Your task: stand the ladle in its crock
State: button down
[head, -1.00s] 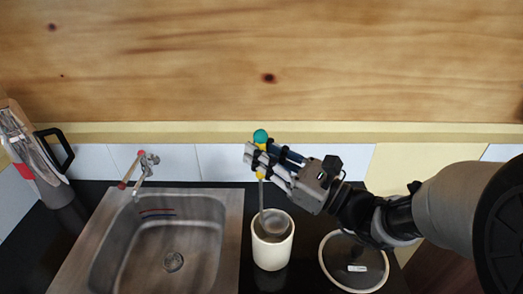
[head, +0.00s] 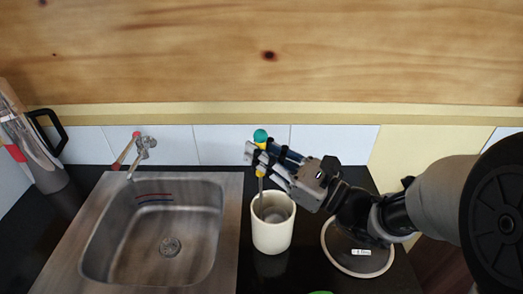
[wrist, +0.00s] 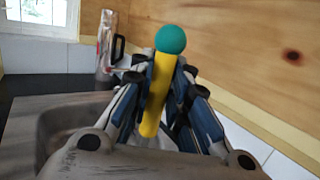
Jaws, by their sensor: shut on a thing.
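The ladle (head: 260,136) has a teal ball end, a yellow handle and a grey metal bowl. My gripper (head: 263,161) is shut on the handle, just below the ball. The wrist view shows the yellow handle (wrist: 155,105) between the fingers (wrist: 160,80). The ladle hangs nearly upright, bowl down. The cream crock (head: 271,237) stands on the dark counter right of the sink. The grey bowl shows within the crock's mouth; whether it touches the bottom is hidden.
A metal sink (head: 165,235) with a red-handled tap (head: 143,146) lies to the left. A round lid with a pale rim (head: 358,272) lies right of the crock. A jug with a black handle (head: 40,158) stands far left. A plywood wall rises behind.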

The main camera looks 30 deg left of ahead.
jog(key=c, duration=1.5)
grip_release()
jog(key=shift+o, duration=0.2)
jog(key=v, duration=1.2)
jog(key=shift+r, duration=0.1)
